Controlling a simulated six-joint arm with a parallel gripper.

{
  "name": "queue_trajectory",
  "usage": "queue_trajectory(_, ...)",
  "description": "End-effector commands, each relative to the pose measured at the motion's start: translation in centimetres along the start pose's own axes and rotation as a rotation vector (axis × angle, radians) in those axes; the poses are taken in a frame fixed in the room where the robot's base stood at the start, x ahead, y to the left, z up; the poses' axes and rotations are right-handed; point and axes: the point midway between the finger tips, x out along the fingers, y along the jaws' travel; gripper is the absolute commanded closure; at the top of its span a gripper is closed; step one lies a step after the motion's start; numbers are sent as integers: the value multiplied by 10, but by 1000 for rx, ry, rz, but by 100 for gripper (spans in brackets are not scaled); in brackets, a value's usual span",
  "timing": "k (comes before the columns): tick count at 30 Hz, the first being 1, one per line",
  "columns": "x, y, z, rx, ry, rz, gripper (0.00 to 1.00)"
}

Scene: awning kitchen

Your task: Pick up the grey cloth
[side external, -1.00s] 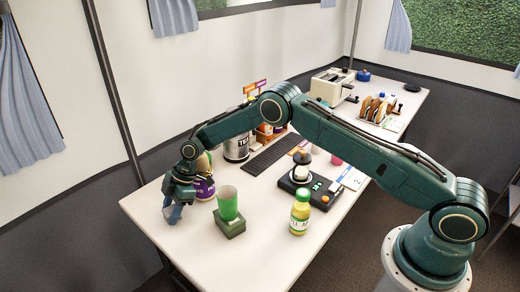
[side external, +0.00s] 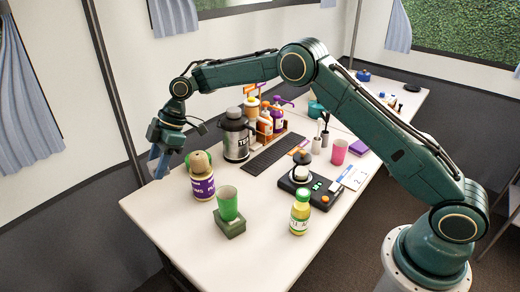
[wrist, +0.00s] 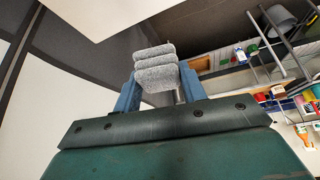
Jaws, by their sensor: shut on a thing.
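The grey cloth (wrist: 157,72) shows in the wrist view as a folded, layered bundle. It sits between the two blue fingers of my gripper (wrist: 158,88), which is shut on it. In the side external view my gripper (side external: 160,165) hangs above the far left edge of the white table, fingers pointing down. The cloth cannot be made out there, as the fingers and the small size hide it.
Below and right of my gripper stand a purple-labelled jar (side external: 203,188), a green cup on a green block (side external: 230,228) and a yellow-green bottle (side external: 300,214). A steel flask (side external: 236,140) and a black scale-like device (side external: 308,192) stand farther right. The table's front left corner is clear.

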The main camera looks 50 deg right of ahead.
Motion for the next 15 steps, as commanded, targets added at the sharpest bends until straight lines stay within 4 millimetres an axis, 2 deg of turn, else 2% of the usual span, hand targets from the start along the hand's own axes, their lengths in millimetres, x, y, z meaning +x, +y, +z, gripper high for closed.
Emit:
queue_trajectory(4, -7, 0, -4, -1, -1, 0, 80)
queue_trajectory(15, -8, 0, -4, 0, -1, 0, 80)
